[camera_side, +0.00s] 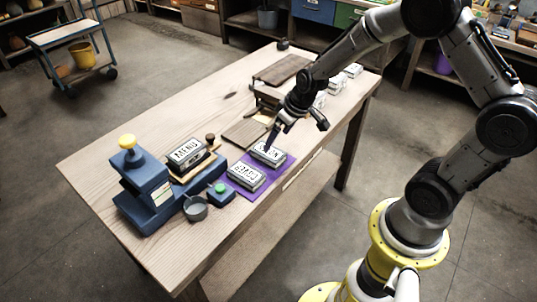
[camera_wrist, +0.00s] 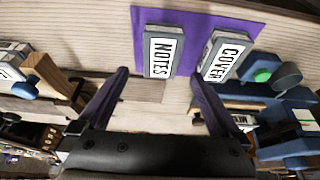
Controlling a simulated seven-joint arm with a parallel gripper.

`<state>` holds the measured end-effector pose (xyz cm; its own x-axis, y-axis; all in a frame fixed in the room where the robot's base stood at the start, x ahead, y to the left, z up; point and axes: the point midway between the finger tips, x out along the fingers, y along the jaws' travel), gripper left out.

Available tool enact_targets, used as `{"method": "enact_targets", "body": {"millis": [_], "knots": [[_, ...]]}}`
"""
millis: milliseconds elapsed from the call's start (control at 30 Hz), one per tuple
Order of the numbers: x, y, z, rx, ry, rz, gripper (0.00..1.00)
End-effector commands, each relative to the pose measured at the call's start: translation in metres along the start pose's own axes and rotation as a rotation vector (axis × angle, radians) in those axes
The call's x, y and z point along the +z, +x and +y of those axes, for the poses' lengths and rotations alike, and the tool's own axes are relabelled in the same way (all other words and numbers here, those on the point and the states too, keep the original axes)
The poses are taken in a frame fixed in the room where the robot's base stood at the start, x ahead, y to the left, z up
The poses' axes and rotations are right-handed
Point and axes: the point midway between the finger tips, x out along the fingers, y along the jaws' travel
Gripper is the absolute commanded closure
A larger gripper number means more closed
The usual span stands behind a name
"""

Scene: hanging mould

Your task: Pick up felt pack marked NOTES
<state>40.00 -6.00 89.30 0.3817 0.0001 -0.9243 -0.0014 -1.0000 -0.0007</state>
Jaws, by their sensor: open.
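The felt pack marked NOTES (camera_side: 268,153) is a grey block with a white label, lying on a purple mat (camera_side: 287,165). In the wrist view the NOTES pack (camera_wrist: 163,52) lies just ahead of my fingertips, roughly between their lines. The pack marked COVER (camera_side: 246,177) lies beside it on the mat and also shows in the wrist view (camera_wrist: 227,57), to the right of NOTES. My gripper (camera_side: 296,134) is open and empty above the table by the NOTES pack. One finger overlaps that pack's far end in the side view; I cannot tell whether they touch.
A blue press (camera_side: 145,190) with a yellow knob stands at left, with a MENU pack (camera_side: 187,151) on it. A green-button box (camera_side: 221,191) and grey cup (camera_side: 195,208) stand near the mat. A wooden board (camera_side: 244,132) and more white packs (camera_side: 353,70) lie farther back.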

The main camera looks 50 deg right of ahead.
Motion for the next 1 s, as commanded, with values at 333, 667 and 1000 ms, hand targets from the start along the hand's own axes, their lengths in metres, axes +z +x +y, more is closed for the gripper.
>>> {"method": "enact_targets", "body": {"millis": [333,667,1000], "knots": [[0.0,0.03,-0.001,-0.001,-0.001,-0.002,0.0],[-0.001,0.07,-0.003,0.0,-0.001,0.0,0.0],[-0.002,0.072,-0.003,0.0,-0.002,0.001,0.0]]}}
